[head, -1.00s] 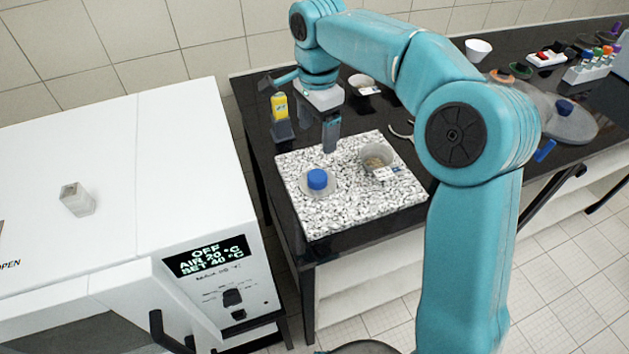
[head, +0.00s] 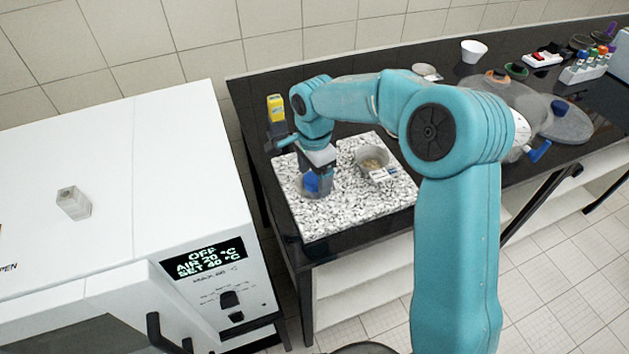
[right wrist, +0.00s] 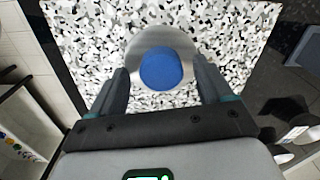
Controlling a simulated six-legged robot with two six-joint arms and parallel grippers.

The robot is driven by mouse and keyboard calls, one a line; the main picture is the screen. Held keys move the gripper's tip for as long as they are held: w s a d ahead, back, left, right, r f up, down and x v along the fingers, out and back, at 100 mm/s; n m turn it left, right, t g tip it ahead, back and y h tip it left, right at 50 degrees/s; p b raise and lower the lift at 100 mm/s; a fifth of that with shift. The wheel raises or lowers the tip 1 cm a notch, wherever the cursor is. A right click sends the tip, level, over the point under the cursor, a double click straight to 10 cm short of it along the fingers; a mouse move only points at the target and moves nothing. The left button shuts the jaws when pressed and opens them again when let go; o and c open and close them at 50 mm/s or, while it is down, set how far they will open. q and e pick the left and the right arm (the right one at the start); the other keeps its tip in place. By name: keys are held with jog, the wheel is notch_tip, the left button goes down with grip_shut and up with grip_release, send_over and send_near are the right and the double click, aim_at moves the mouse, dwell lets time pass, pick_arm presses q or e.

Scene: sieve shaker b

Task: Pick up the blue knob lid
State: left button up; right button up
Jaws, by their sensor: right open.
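The blue knob lid (head: 311,183) sits on the speckled slab at the bench's left end, partly hidden by my right gripper (head: 315,185) in the head view. In the right wrist view the blue knob (right wrist: 160,68) stands on a round metallic disc (right wrist: 143,41). My right gripper (right wrist: 160,88) is open above the lid, with one finger on each side of the knob. I cannot tell whether the fingers touch it. My left gripper is not in view.
The speckled slab (head: 340,215) also carries a clear dish (head: 371,160) to the right of the lid. A yellow-topped item (head: 276,108) stands behind. A white oven (head: 120,180) is at the left. A white bowl (head: 474,51) and a tube rack (head: 585,72) are farther right.

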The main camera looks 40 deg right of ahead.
jog(key=shift+w+a, duration=0.1)
jog(key=c, duration=1)
jog(key=shift+c, duration=0.6)
jog(key=shift+r, duration=0.1)
